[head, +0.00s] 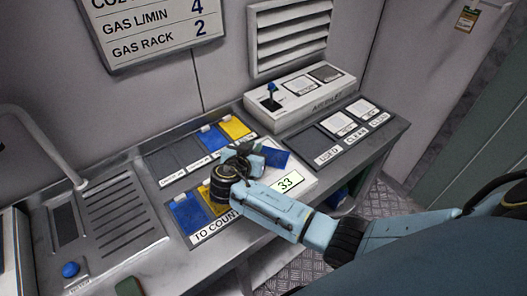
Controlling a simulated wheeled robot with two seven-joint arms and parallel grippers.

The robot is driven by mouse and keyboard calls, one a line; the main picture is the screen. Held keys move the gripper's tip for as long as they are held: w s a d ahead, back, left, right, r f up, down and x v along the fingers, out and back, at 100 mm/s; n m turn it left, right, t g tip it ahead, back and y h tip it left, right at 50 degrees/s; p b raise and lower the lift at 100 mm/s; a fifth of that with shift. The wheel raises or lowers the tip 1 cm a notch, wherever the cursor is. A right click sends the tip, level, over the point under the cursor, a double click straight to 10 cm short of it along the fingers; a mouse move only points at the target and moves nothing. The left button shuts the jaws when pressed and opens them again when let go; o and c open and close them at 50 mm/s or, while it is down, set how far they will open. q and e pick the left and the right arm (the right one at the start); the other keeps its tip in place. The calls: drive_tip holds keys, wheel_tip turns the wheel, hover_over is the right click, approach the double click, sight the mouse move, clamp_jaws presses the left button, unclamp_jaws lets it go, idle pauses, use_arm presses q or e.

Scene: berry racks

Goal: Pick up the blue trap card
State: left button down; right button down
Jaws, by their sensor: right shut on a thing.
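My right gripper (245,160) comes in from the right over the bench and is shut on a blue trap card (276,158). The card sticks out to the right of the fingers, above the white counter unit with a display reading 33 (289,182). Whether the card touches the unit I cannot tell. Another blue card (188,214) lies in the tray labelled TO COUNT (205,234), beside a yellow card (208,201) partly hidden by my wrist. My left gripper is not in view.
Behind, a row of slots holds a blue card (213,138) and a yellow card (235,127). Labelled slots (355,126) lie right.

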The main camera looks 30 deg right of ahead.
wheel_tip(320, 180, up, 10)
drive_tip(key=p, duration=0.1)
drive_tip(key=s+a+r+n+t+y, duration=0.4)
drive_tip(key=s+a+r+n+y, duration=0.1)
drive_tip(key=s+n+y, duration=0.4)
drive_tip(key=shift+s+a+r+n+t+y, duration=0.2)
drive_tip(key=shift+s+r+n+t+y, duration=0.1)
drive_tip(key=shift+s+r+y, duration=0.5)
drive_tip(key=shift+f, duration=0.15)
